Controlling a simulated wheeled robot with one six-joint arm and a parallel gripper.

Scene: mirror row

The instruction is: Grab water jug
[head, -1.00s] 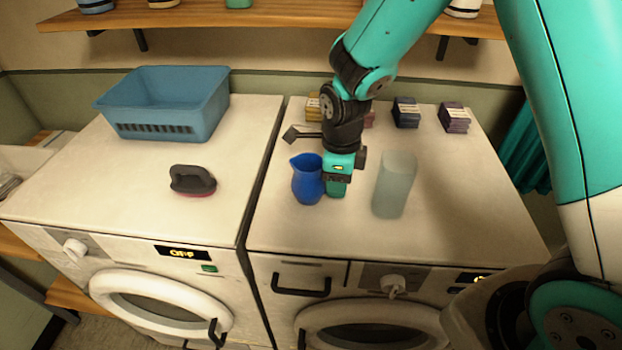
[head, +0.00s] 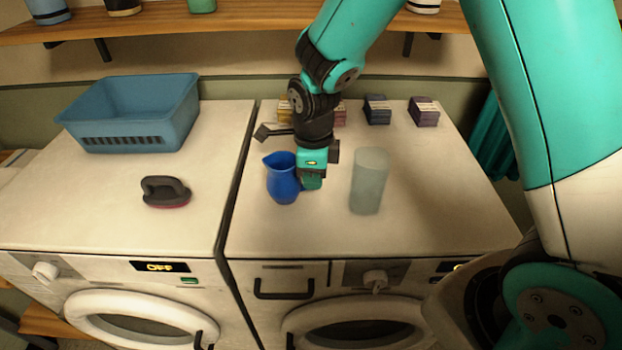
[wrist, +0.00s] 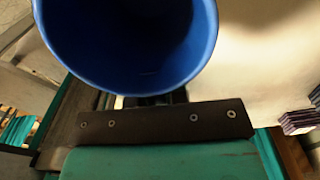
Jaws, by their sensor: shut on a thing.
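The blue water jug (head: 282,180) stands upright on top of the right-hand washing machine, with its spout toward the left. My gripper (head: 309,180) is at the jug's right side, low beside it, and is shut on it, probably at the handle. The handle itself is hidden behind my fingers. In the wrist view the jug's open mouth (wrist: 130,45) fills the upper left, close above the gripper's dark plate. I cannot tell whether the jug's base still touches the machine top.
A translucent cylinder (head: 369,181) stands just right of my gripper. Several small boxes (head: 424,112) sit at the back. A blue basket (head: 132,114) and a dark-handled brush (head: 166,191) are on the left machine. A wooden shelf (head: 240,24) runs above. The right machine's front top is clear.

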